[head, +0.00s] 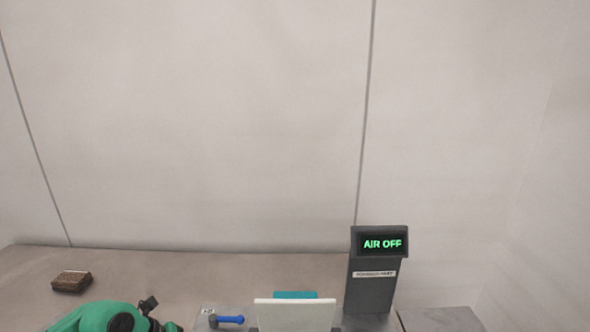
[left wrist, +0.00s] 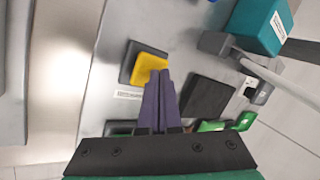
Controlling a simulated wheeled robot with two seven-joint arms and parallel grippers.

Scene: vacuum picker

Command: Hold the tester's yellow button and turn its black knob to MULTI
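The yellow button (left wrist: 147,66) shows in the left wrist view, on a dark square base on a grey panel. My left gripper (left wrist: 159,74) has purple fingers that lie together, shut with nothing seen between them. Their tips overlap the button's lower right edge in the picture; I cannot tell whether they touch or press it. I cannot make out the black knob for sure in either view. In the head view only part of my green left arm shows at the bottom left. My right gripper is in neither view.
A dark square pad (left wrist: 208,97) lies right of the fingers, with a teal box (left wrist: 259,24) and a grey bar beyond it. In the head view a dark display (head: 376,290) reads AIR OFF. A blue-handled lever (head: 230,319) and a brown block (head: 72,282) are left of it.

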